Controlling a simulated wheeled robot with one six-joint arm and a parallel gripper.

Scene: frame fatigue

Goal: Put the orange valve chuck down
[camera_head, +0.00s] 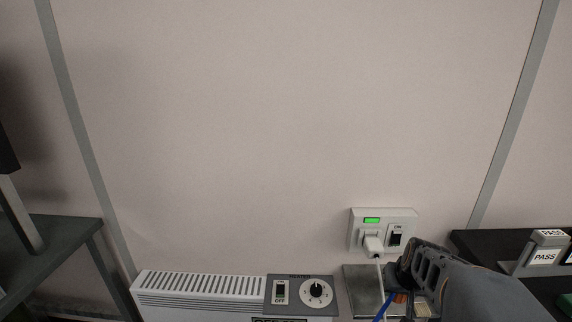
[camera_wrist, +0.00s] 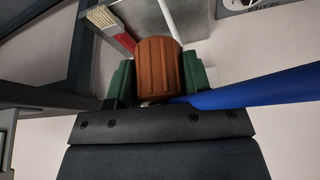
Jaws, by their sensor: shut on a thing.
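The orange-brown ribbed valve chuck (camera_wrist: 158,68) sits between the green fingertips of my gripper (camera_wrist: 158,82) in the wrist view. My gripper is shut on it. A blue hose (camera_wrist: 265,90) runs from beside the chuck out to the right edge; whether it joins the chuck is hidden. In the head view, my gripper (camera_head: 400,296) is at the lower right, below the wall socket. Only a small orange patch of the chuck (camera_head: 401,298) shows there. I cannot tell whether the chuck touches any surface.
A grey metal panel (camera_head: 361,288) is just left of my gripper. A white heater (camera_head: 205,290) with a control box (camera_head: 299,293) stands further left. A socket (camera_head: 383,230) with plug and cord is above. A red-handled brush (camera_wrist: 110,26) is close to the chuck. A dark shelf (camera_head: 490,240) is at right.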

